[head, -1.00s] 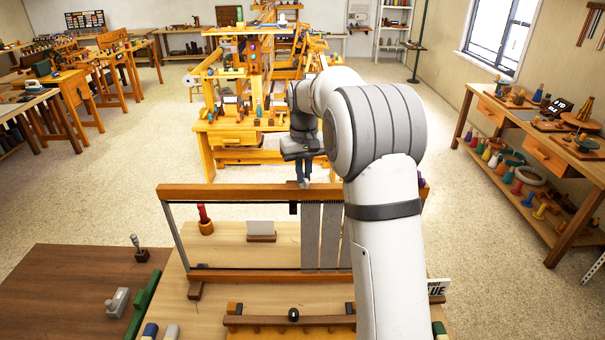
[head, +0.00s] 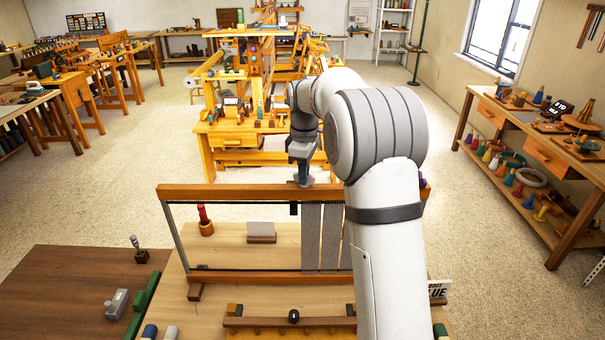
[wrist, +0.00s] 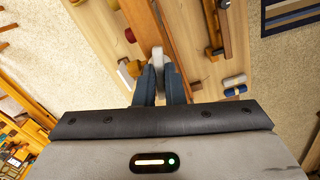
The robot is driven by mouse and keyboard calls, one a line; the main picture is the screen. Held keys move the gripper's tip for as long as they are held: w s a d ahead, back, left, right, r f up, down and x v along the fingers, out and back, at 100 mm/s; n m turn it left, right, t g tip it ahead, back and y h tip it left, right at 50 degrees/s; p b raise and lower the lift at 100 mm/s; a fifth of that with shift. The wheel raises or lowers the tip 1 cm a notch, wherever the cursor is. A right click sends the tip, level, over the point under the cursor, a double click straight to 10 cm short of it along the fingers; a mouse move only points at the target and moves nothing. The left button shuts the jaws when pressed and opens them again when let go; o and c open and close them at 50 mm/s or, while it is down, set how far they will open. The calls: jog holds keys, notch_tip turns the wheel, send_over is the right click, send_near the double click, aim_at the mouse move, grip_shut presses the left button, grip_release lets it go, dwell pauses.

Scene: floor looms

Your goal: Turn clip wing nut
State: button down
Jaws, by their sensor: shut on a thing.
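My gripper (wrist: 160,88) is shut on the wing nut (wrist: 157,54), a pale grey piece that shows between and just beyond the fingertips in the wrist view. In the head view my gripper (head: 303,180) points down at the top wooden bar (head: 240,191) of the upright frame, and a small pale part of the nut shows there. The clip under the nut is mostly hidden by my fingers, so I cannot tell its shape.
Grey strips (head: 311,238) hang in the frame just below the bar. A red spool (head: 203,217) and a white card (head: 261,229) stand behind on the table. A dark bench (head: 80,290) lies at the left. A larger wooden loom (head: 240,120) stands beyond.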

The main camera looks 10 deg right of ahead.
jog(key=n, duration=0.5)
jog(key=shift+n, duration=0.3)
jog(key=n, duration=0.5)
jog(key=shift+r, duration=0.1)
jog(key=shift+n, duration=0.4)
jog(key=c, duration=1.5)
grip_release()
jog(key=shift+r+b, duration=0.8)
jog(key=shift+r, duration=3.05)
